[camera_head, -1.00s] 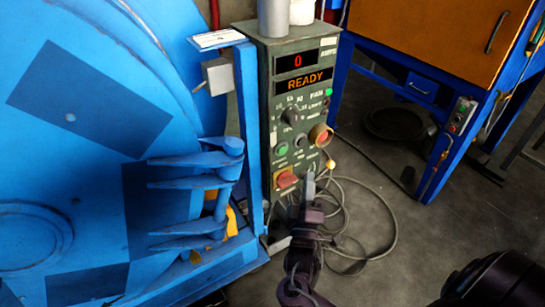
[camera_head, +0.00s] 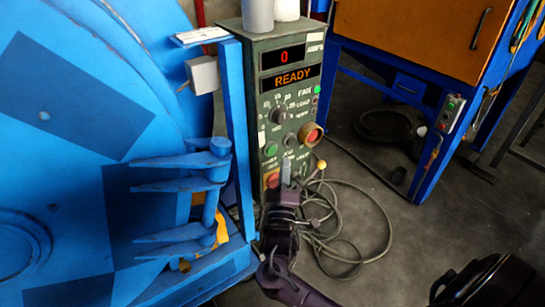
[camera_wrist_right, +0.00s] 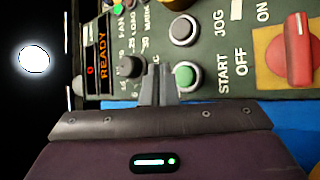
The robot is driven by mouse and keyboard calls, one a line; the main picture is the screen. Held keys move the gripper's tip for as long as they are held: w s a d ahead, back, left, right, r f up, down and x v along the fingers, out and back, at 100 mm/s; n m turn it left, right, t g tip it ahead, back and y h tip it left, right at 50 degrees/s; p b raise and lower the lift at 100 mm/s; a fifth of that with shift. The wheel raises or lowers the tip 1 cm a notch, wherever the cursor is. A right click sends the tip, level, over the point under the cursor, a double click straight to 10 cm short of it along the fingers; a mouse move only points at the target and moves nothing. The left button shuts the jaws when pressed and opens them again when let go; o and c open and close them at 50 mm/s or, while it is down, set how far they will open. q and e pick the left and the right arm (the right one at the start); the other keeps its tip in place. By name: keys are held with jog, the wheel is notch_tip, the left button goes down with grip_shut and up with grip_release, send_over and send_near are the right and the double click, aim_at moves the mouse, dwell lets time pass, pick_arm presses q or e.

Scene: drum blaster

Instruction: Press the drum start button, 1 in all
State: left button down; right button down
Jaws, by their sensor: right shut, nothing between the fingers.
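The green control panel (camera_head: 287,110) stands upright and its display (camera_head: 290,78) reads READY, with a red 0 above. The green start button (camera_head: 270,148) is on its lower left, and in the right wrist view the button (camera_wrist_right: 187,76) shows just right of my fingertips, near the START label. My right gripper (camera_head: 285,172) is shut and empty, in front of the panel below and right of the button. In the right wrist view my fingertips (camera_wrist_right: 157,86) partly cover the panel. I cannot tell whether they touch it. My left gripper is not in view.
The big blue drum machine (camera_head: 90,110) fills the left. Loose cables (camera_head: 345,265) lie on the floor. A blue-framed orange cabinet (camera_head: 410,40) stands behind right.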

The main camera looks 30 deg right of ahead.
aim_at(271, 150)
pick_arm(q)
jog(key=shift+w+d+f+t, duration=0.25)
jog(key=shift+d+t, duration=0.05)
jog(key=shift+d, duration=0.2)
pick_arm(e)
jog(key=shift+w+a, duration=0.1)
jog(key=shift+w, duration=1.25)
jog(key=shift+w, duration=0.1)
dwell(0.5)
jog(key=shift+w, duration=0.35)
